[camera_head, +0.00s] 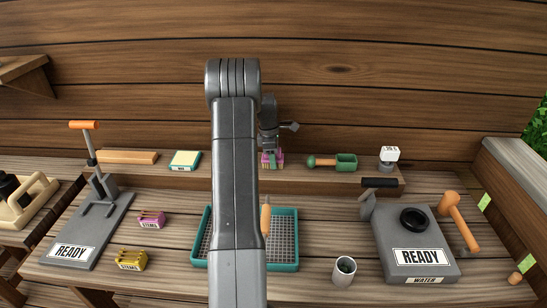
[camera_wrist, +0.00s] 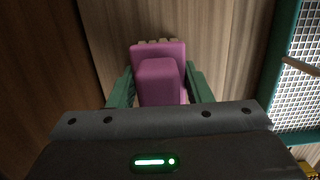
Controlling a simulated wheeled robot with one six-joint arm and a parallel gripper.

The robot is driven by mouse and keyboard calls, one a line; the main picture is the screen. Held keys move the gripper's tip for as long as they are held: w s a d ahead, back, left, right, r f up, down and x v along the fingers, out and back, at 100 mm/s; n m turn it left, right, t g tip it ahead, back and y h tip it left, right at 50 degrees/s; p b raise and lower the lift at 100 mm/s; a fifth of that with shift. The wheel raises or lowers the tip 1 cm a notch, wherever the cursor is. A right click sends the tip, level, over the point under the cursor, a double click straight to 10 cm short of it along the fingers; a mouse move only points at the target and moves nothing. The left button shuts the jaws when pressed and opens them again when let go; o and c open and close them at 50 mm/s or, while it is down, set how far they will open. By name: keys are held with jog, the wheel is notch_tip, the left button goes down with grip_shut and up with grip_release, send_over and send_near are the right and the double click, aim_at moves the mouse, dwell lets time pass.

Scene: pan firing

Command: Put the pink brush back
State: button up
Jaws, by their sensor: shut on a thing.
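The pink brush (camera_head: 264,160) is at the raised back shelf, partly hidden by my arm and my gripper (camera_head: 272,161). In the wrist view, the pink brush (camera_wrist: 160,75) sits between the two green fingers of my gripper (camera_wrist: 160,90), which is shut on it. Pale bristle tips show at its far edge. I cannot tell whether the brush touches the shelf (camera_head: 215,178).
On the shelf are a yellow-topped block (camera_head: 185,160) to the left and a green-and-orange scoop (camera_head: 335,161) to the right. A teal mesh tray (camera_head: 285,268), a grey cup (camera_head: 344,270) and a grey READY unit (camera_head: 415,240) stand in front.

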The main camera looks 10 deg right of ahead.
jog(key=o, duration=1.1)
jog(key=shift+f, duration=0.1)
